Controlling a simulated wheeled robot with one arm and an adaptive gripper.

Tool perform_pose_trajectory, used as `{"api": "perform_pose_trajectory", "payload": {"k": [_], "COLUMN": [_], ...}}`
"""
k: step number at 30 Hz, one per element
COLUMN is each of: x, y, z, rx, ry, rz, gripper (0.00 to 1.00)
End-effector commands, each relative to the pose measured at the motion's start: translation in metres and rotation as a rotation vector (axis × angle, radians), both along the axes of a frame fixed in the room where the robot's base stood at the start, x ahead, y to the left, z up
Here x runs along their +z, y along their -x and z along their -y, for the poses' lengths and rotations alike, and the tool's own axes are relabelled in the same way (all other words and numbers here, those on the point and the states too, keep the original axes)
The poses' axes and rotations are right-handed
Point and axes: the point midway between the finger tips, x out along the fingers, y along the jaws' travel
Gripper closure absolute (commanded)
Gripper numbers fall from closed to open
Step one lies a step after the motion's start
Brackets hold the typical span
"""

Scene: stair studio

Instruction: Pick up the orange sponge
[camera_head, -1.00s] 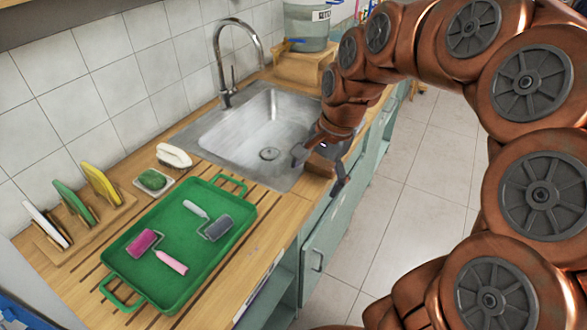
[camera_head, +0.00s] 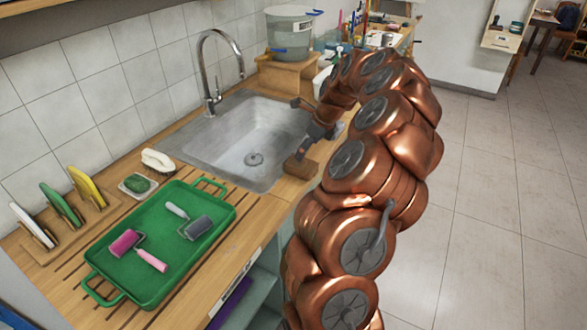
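A small brownish-orange block (camera_head: 300,168), which looks like the orange sponge, lies on the wooden counter at the sink's front right corner. My gripper (camera_head: 299,129) is over the right side of the sink, just beyond the block. Its fingers look spread apart, one toward the back and one close to the block. Nothing shows between them. I cannot tell whether the near finger touches the block. My arm hides part of the counter to the right.
A steel sink (camera_head: 225,150) with a tall faucet (camera_head: 208,75) lies left of my gripper. A green tray (camera_head: 150,262) with two small rollers is in front. Floor at right is clear.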

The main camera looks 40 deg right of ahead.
Motion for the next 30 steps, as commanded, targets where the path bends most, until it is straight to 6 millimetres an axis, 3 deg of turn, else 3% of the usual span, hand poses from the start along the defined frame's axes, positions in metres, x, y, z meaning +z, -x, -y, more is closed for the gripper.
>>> {"api": "perform_pose_trajectory", "payload": {"k": [11, 20, 28, 30], "x": [-0.025, -0.06, -0.064, -0.064], "y": [-0.01, -0.02, -0.022, -0.021], "z": [-0.011, -0.018, -0.018, -0.018], "rx": [0.008, 0.007, 0.007, 0.007], "ry": [-0.004, -0.004, -0.001, -0.001], "rz": [-0.001, -0.003, -0.001, -0.001], "gripper": [0.04, 0.04, 0.04, 0.11]}}
